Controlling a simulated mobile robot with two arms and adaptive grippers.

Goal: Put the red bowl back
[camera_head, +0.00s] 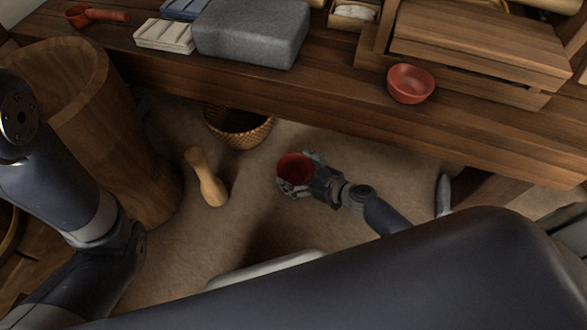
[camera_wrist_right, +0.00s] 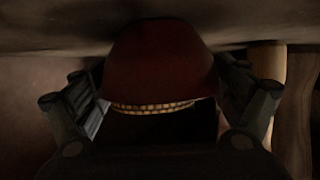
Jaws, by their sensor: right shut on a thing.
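A dark red bowl (camera_head: 294,168) is in my right gripper (camera_head: 297,178), low over the floor in front of the bench. My right gripper is shut on it. In the right wrist view the bowl (camera_wrist_right: 160,60) sits between the two fingers, dark and poorly lit. A second bowl, lighter orange-red (camera_head: 410,83), stands upright on the wooden bench (camera_head: 330,95), near its front edge. My left arm comes in at the left, but its gripper does not show.
A large wooden tub (camera_head: 90,130) stands at the left. A wicker basket (camera_head: 238,130) and a wooden pestle-like piece (camera_head: 207,178) are on the floor beyond it. The bench carries a grey block (camera_head: 252,35), folded cloths (camera_head: 165,36), a red scoop (camera_head: 97,16) and a wooden crate (camera_head: 480,40).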

